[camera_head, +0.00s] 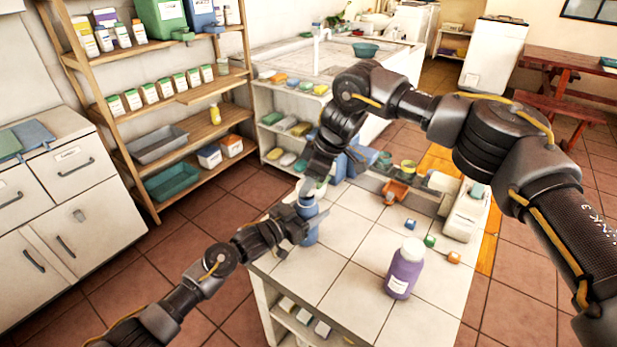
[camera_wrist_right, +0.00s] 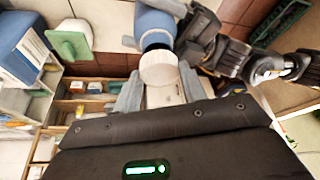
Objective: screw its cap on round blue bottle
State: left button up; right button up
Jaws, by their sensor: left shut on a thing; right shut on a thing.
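The round blue bottle (camera_head: 310,229) stands upright at the left edge of the tiled counter. My left gripper (camera_head: 304,222) is shut on its body from the left. My right gripper (camera_head: 312,188) is directly above the bottle, pointing down. In the right wrist view the white round cap (camera_wrist_right: 159,69) sits at the neck end of the blue bottle (camera_wrist_right: 155,25), between the fingers of my right gripper (camera_wrist_right: 160,82), which is shut on it. The cap looks in line with the bottle. Whether it is threaded on cannot be told.
A purple bottle with a white cap (camera_head: 404,268) stands at the counter's front right. The counter's front middle (camera_head: 340,295) is clear.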

aim_at(306, 208)
dwell(0.3)
jog(key=shift+f, duration=0.9)
jog(key=shift+f, duration=0.6)
